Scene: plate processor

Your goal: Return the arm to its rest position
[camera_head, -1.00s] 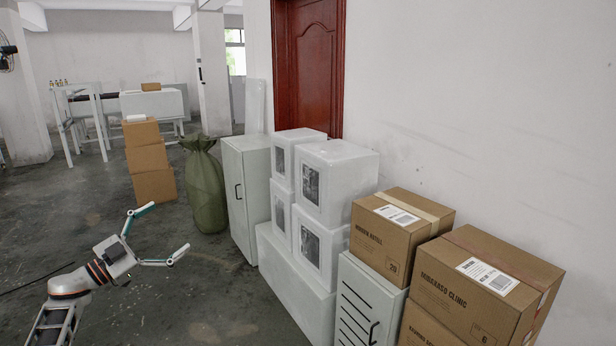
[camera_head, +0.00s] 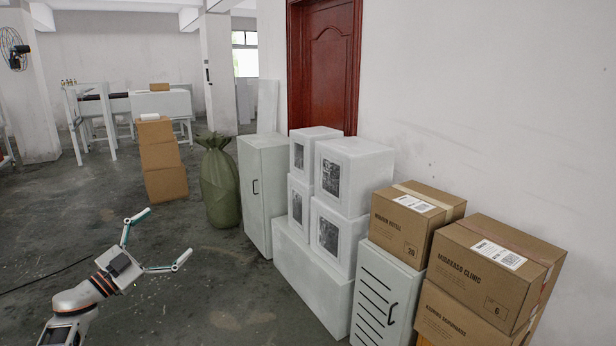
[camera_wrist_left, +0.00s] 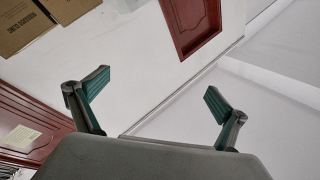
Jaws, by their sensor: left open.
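My left arm comes in at the lower left of the head view. Its left gripper (camera_head: 163,240) is open and empty, its two fingers spread wide over the bare floor. It is apart from the boxes and cabinets. In the left wrist view the same gripper (camera_wrist_left: 156,98) shows its two green-padded fingers wide apart with nothing between them. Behind them are a white wall, the ceiling, a red door and cartons, seen at a tilt. My right gripper is not in view.
Cartons (camera_head: 491,270), white boxes (camera_head: 352,175) and a grey cabinet (camera_head: 262,190) line the wall at right. A green sack (camera_head: 219,185) and stacked brown boxes (camera_head: 163,160) stand farther back. The floor (camera_head: 215,300) around the gripper is clear. A red door (camera_head: 325,65) is behind.

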